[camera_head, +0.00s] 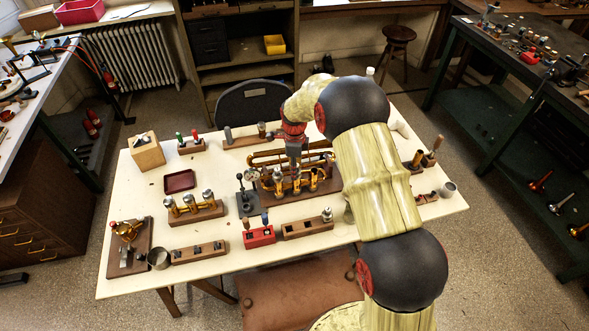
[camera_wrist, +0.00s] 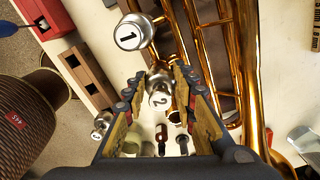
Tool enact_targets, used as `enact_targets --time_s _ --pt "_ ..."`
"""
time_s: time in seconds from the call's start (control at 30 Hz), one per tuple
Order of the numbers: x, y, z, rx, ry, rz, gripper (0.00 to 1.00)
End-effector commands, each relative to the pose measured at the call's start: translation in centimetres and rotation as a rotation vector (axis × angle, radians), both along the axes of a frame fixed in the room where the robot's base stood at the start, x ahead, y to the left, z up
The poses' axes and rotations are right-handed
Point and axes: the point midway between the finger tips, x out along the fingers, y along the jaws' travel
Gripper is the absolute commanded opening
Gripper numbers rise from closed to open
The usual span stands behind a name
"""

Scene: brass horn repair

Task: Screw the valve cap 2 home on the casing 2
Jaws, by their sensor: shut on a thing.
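My gripper (camera_head: 294,158) points down over the brass horn (camera_head: 318,186) on its wooden board in the middle of the table. In the wrist view its two fingers (camera_wrist: 160,82) are closed on the sides of the silver valve cap 2 (camera_wrist: 159,99), whose number faces the camera. Cap 2 is at the top of a casing in the row; casing 2 itself is mostly hidden under the cap and fingers. I cannot tell how far its thread is engaged. Silver valve cap 1 (camera_wrist: 132,33) sits on the neighbouring casing, apart from the fingers.
A wooden block with brass valves (camera_head: 193,208) stands to the left. A dark stand (camera_head: 248,200), a red block (camera_head: 259,237) and a wooden holder (camera_head: 308,228) lie close in front. Long brass tubes (camera_wrist: 238,60) run beside the gripper. The table's left front is partly clear.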

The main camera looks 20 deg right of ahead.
Motion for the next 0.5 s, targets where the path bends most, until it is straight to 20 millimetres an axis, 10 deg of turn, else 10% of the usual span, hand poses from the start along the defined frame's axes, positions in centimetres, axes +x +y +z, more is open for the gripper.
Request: enact_targets --time_s 0.5 --pt "0.10 -0.09 0.02 0.000 0.000 -0.140 0.00"
